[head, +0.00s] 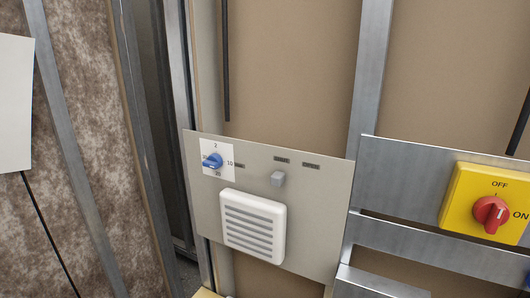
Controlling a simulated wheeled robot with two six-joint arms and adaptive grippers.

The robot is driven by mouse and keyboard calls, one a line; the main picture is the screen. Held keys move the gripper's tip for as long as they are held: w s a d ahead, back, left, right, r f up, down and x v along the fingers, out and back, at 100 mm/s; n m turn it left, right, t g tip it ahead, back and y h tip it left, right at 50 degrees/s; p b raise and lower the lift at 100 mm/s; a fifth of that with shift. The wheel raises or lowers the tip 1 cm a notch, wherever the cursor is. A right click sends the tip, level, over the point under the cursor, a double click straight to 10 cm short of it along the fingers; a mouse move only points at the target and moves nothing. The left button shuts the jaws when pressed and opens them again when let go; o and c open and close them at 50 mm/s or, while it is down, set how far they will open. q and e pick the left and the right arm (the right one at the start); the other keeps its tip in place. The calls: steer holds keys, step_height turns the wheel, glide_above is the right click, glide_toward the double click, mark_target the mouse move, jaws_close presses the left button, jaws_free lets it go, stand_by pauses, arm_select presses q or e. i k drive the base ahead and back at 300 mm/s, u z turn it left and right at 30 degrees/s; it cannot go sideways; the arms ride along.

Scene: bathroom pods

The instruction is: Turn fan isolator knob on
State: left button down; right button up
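The fan isolator is a yellow box (462,197) at the right of the head view, mounted on a metal rail. Its red rotary knob (491,212) sits in the middle of the box. The label "OFF" is above the knob and "ON" is to its right. A small pale mark on the knob points up toward "OFF". Neither of my grippers is in view, and nothing touches the knob.
A grey panel (330,215) left of the isolator carries a blue dial (213,161), a small grey switch (278,179) and a white louvred vent (254,226). Metal studs (371,70) stand around it. Black cables hang at the upper middle and right edge.

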mark_target(492, 213)
steer(key=z, duration=1.3)
